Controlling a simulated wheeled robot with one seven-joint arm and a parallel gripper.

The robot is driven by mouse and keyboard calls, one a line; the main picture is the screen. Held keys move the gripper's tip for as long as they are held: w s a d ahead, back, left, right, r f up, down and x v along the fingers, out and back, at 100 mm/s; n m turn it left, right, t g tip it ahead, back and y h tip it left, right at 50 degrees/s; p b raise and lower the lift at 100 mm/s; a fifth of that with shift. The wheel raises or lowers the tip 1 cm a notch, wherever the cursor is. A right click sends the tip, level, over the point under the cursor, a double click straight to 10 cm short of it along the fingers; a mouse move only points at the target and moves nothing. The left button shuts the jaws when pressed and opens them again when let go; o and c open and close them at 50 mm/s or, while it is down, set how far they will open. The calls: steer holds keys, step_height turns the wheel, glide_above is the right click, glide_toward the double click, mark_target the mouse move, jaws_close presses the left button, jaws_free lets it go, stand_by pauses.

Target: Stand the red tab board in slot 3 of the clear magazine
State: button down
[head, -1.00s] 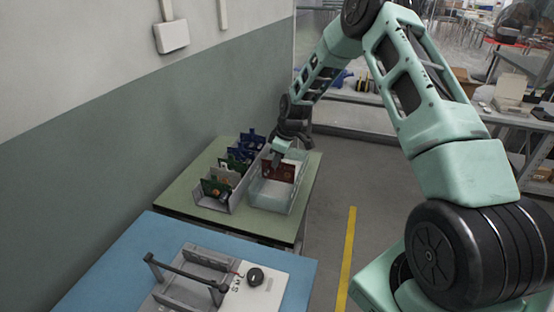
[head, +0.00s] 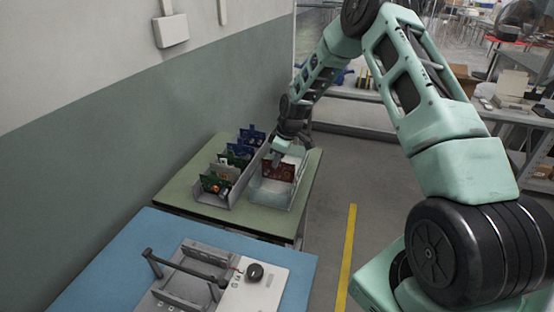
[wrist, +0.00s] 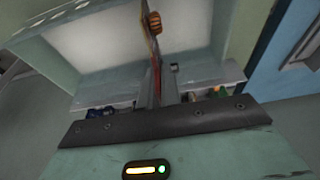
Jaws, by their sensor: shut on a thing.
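My gripper (head: 278,157) is shut on the red tab board (head: 278,170), a dark red board that it holds upright at the clear magazine. The clear magazine (head: 270,199) is a pale see-through box on the green table. The board's lower edge shows against the magazine's inside, but I cannot tell which slot it is at or whether it touches the floor. In the wrist view the board (wrist: 152,35) shows nearly edge-on between the fingers (wrist: 157,90), with the magazine's pale wall (wrist: 85,45) behind it.
A grey rack (head: 238,194) with several green and blue boards stands just left of the magazine. The green table (head: 185,196) has bare room at its left. A blue table (head: 110,255) with a grey handled fixture (head: 190,275) and a black round part (head: 254,271) is nearer.

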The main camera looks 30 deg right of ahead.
steer(key=shift+f, duration=0.1)
steer(key=shift+f+b, duration=0.5)
steer(key=shift+f, duration=0.15)
steer(key=c, duration=1.1)
jaws_free()
steer(key=shift+p+v, duration=1)
steer(key=shift+v, duration=0.55)
steer(key=shift+r+p, duration=1.95)
steer(key=shift+r, duration=1.05)
